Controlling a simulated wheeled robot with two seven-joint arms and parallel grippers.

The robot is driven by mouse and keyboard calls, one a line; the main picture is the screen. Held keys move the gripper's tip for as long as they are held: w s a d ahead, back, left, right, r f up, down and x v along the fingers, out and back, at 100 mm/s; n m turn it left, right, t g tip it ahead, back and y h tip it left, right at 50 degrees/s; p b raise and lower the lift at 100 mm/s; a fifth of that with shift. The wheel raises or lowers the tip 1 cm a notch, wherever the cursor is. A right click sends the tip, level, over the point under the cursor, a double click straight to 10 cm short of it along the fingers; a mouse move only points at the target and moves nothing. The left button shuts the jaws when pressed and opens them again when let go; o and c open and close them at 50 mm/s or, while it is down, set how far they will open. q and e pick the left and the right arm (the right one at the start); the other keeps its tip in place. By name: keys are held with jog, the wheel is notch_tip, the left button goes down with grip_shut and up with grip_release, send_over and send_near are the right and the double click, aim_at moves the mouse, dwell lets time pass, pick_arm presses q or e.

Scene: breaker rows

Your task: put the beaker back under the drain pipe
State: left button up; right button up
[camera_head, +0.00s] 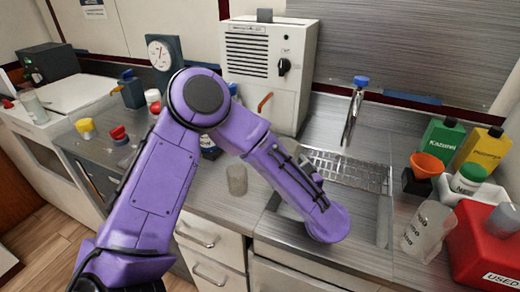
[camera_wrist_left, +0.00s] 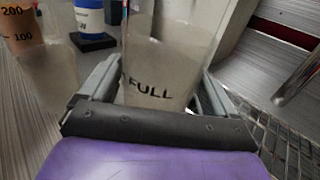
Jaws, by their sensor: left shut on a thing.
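The beaker looks roughly upright between the two fingers. In the head view, my purple left arm reaches over the front of the sink, and its forearm hides the gripper and the held beaker. The white machine (camera_head: 262,60) stands at the back of the counter, with a short orange-brown pipe (camera_head: 265,102) at its lower front. Whether this is the drain pipe I cannot tell. My right gripper is not in view.
A small clear beaker (camera_head: 237,180) stands on the counter left of the sink (camera_head: 385,215). A larger marked beaker (camera_head: 427,230) and a red box (camera_head: 485,250) stand at the right. A tap (camera_head: 352,112) rises behind the sink. A blue bottle (camera_wrist_left: 90,17) stands on a dark base.

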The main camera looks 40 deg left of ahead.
pick_arm(q)
jog(key=p+x, duration=0.4)
jog(key=x, duration=1.2)
jog(key=shift+a+r, duration=0.1)
jog(key=shift+r, duration=0.05)
jog(key=shift+w+a+f+p, duration=0.2)
jog(key=shift+a+f+p, duration=0.25)
jog(key=shift+f, duration=0.5)
